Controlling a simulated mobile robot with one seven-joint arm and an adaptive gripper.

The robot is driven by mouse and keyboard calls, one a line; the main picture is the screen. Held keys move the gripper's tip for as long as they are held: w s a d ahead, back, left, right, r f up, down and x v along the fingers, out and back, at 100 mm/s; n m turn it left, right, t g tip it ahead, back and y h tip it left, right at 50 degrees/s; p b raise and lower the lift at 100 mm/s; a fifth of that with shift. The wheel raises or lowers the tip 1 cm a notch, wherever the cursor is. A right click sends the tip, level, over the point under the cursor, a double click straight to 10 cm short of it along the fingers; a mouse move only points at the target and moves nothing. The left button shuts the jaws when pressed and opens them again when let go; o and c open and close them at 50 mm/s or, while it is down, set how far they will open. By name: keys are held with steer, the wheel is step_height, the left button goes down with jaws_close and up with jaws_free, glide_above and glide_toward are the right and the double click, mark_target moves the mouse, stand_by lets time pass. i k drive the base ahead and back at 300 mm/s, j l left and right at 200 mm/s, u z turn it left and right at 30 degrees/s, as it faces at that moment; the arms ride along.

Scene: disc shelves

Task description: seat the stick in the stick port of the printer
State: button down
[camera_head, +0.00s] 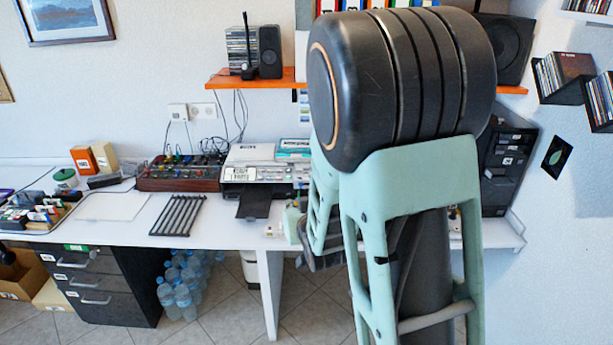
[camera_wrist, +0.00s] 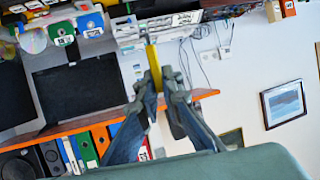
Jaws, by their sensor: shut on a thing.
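In the wrist view my gripper (camera_wrist: 160,84) is shut on a thin yellow stick (camera_wrist: 153,62), which sticks out beyond the fingertips toward the top of the picture. The printer (camera_head: 255,168) is a white-grey machine on the desk, left of my arm in the head view, with a dark tray at its front. It appears upside down at the top of the wrist view (camera_wrist: 170,22). The stick's far end overlaps the printer there, and I cannot tell whether they touch. The stick port cannot be made out.
A mixer (camera_head: 180,172) stands left of the printer, and a black rack (camera_head: 179,215) lies in front of it. An orange shelf (camera_head: 255,80) with speakers and binders is above the desk. Bottles (camera_head: 183,290) stand below.

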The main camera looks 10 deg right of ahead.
mark_target(308, 178)
steer(key=i+j+z, duration=0.1)
steer(key=i+j, duration=0.2)
steer(key=i+j+z, duration=0.15)
steer(key=i+j, duration=0.2)
steer(key=i+j+z, duration=0.1)
steer(key=i+j, duration=0.3)
steer(key=i+j+z, duration=0.15)
steer(key=i+j, duration=0.15)
steer(key=i+j+z, duration=0.1)
steer(key=i+j, duration=0.2)
steer(key=j, duration=0.25)
steer(key=i+j+z, duration=0.15)
steer(key=i+j, duration=0.15)
steer(key=j, duration=0.15)
